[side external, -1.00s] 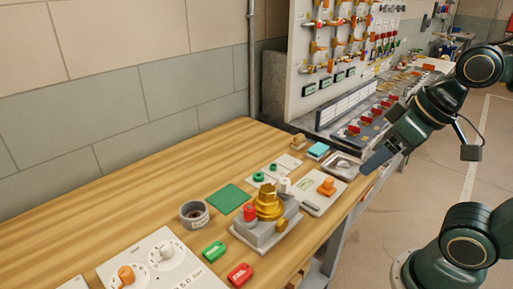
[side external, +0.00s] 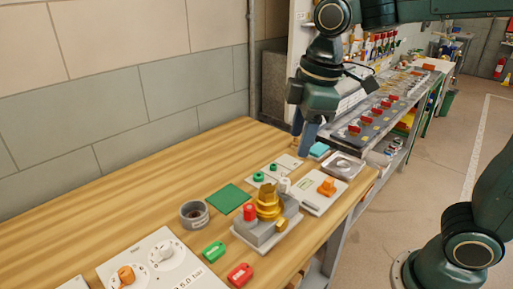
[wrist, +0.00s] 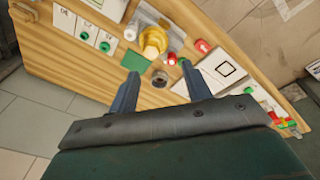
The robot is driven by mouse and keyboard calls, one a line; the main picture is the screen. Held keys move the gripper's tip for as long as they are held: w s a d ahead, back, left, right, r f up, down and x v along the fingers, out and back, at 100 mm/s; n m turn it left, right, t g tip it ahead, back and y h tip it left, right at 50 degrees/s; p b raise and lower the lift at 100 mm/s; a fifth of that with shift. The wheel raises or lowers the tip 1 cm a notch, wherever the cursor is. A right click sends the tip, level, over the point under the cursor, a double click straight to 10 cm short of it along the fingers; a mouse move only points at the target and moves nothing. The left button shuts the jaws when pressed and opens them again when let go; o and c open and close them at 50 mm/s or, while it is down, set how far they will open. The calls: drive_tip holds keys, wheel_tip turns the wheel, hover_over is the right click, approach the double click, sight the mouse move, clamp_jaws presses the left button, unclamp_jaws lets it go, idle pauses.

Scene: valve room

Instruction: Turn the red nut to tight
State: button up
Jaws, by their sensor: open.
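A red, round-topped piece (side external: 249,213), which looks like the red nut, sits upright on the left of a grey block (side external: 251,236). A brass hex fitting (side external: 267,203) stands right beside it on the same block. In the wrist view the red nut (wrist: 172,59) shows beyond the fingers, next to the brass fitting (wrist: 152,41). My gripper (side external: 302,143) points down above the far part of the bench, behind and to the right of the block. Its fingers (wrist: 159,69) are apart with nothing between them. Marks on the nut are too small to read.
A grey ring (side external: 194,214), a green square (side external: 229,198) and green and red tags (side external: 240,275) lie around the block. A panel with an orange knob (side external: 326,187) and a metal tray (side external: 344,165) stand to its right.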

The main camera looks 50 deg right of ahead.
sight(249, 207)
drive_tip(key=w+a+f+n+g, duration=0.2)
drive_tip(key=w+a+f+n, duration=0.1)
drive_tip(key=w+a+n, duration=0.2)
drive_tip(key=shift+w+a+f+n, duration=0.35)
drive_tip(key=shift+w+a, duration=0.55)
drive_tip(key=shift+a, duration=0.15)
drive_tip(key=shift+f, duration=0.1)
wheel_tip(249, 207, down, 14)
drive_tip(key=shift+r, duration=0.2)
drive_tip(key=c, duration=1)
